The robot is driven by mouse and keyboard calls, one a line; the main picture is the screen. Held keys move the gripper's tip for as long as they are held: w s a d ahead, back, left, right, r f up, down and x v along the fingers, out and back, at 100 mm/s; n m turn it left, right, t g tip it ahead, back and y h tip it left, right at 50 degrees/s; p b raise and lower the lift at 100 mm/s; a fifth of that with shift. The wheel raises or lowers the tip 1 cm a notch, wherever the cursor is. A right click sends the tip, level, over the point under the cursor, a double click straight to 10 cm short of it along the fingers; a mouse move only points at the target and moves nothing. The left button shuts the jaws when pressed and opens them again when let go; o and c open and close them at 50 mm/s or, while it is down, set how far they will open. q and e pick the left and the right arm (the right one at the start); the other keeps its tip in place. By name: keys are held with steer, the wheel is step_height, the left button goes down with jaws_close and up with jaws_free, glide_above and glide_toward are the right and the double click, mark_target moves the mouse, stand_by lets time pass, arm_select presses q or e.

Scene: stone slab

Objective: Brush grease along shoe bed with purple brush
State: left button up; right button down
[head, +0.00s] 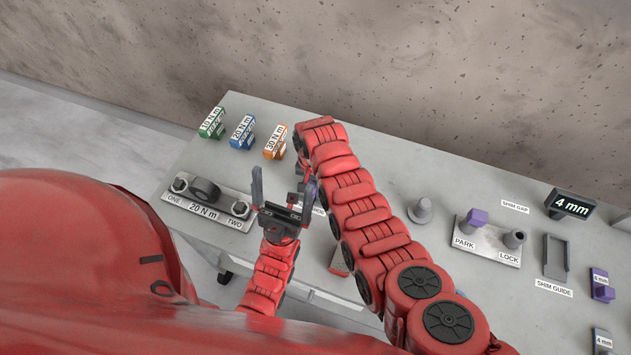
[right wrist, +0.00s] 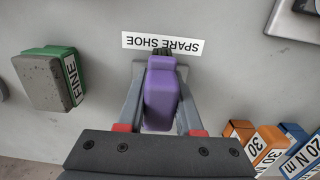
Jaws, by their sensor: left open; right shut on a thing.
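The purple brush (right wrist: 161,95) is between the fingers of my right gripper (right wrist: 160,76), which is shut on it. Its dark bristles point toward the SPARE SHOE label (right wrist: 162,43) in the right wrist view. A pale grey surface lies under the brush; I cannot tell whether it is the shoe bed or whether the bristles touch it. In the head view only a bit of purple (head: 312,190) shows beside my right arm. My left gripper (head: 279,190) is open, fingers up, left of the right arm. No grease is discernible.
Green, blue and orange torque blocks (head: 243,132) stand at the back left. A plate with two bolts (head: 206,204) lies at left. A green FINE block (right wrist: 55,80) is beside the brush. The PARK/LOCK plate (head: 487,244) and shim guide (head: 556,258) are at right.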

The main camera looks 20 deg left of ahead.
steer(key=r+p, duration=0.1)
steer(key=r, duration=0.1)
steer(key=w+r+p, duration=0.1)
steer(key=r, duration=0.2)
steer(key=r+p, duration=0.1)
steer(key=r, duration=0.2)
steer(key=shift+w, duration=0.15)
steer(key=shift+r, duration=0.4)
steer(key=shift+f, duration=0.2)
steer(key=f+b, duration=0.1)
steer(key=b, duration=0.1)
steer(key=w+f+b, duration=0.1)
steer(key=f+b, duration=0.3)
steer(key=shift+w+f+b, duration=0.1)
steer(key=shift+w+b, duration=0.2)
steer(key=shift+w, duration=0.05)
steer(key=shift+w+f+b, duration=0.2)
steer(key=shift+f+b, duration=0.05)
steer(key=shift+b, duration=0.25)
steer(key=shift+f, duration=0.1)
steer(key=shift+f+b, duration=0.15)
steer(key=shift+b, duration=0.15)
steer(key=shift+f, duration=0.1)
